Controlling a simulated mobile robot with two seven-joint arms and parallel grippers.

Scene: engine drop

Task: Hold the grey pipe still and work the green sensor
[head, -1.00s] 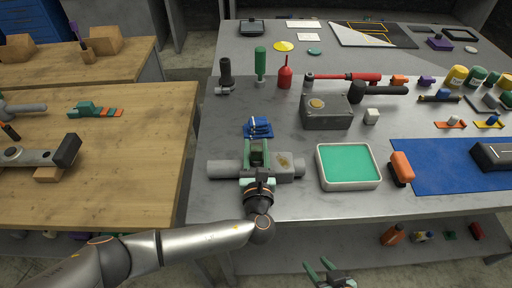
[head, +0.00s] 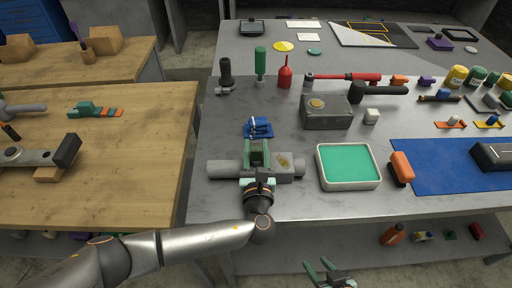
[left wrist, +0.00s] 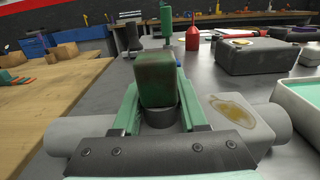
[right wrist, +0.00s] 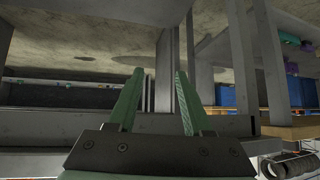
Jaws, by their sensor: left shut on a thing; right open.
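The grey pipe (head: 222,169) lies crosswise near the front edge of the metal table. Its block-shaped middle has a brownish stain, also visible in the left wrist view (left wrist: 240,108). The green sensor (left wrist: 157,78) stands upright on the pipe, with a dark grey collar at its base. My left gripper (head: 257,160) is shut on the sensor, one finger on each side. The fingers partly hide the pipe's middle. My right gripper (head: 319,268) is open and empty, below and in front of the table edge; its spread fingers show in the right wrist view (right wrist: 157,100).
A blue holder (head: 258,128) sits just behind the pipe. A tray with a green inside (head: 347,186) stands to its right, and a grey box (head: 325,114) behind. A wooden table (head: 135,150) is at left. A lower shelf (head: 350,244) runs under the metal table.

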